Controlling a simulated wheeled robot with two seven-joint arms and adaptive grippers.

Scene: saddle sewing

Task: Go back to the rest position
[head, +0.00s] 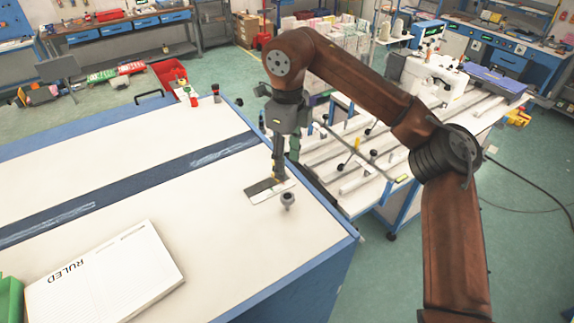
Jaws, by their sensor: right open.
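My right arm comes in from the lower right and arches over the table (215,245). My right gripper (279,172) points down near the table's right edge, with its fingertips just above or at a small flat dark-and-white piece (262,193). I cannot tell whether they touch it. The gripper is open, and nothing shows held in it. A small grey knob-like part (288,200) stands just in front of the flat piece. My left gripper is not in view.
A ruled notebook (105,278) lies at the table's front left, beside a green bin (10,298). A red bin (174,74) is at the far edge. To the right is a white bench with rails and a sewing machine (436,74). The table's middle is clear.

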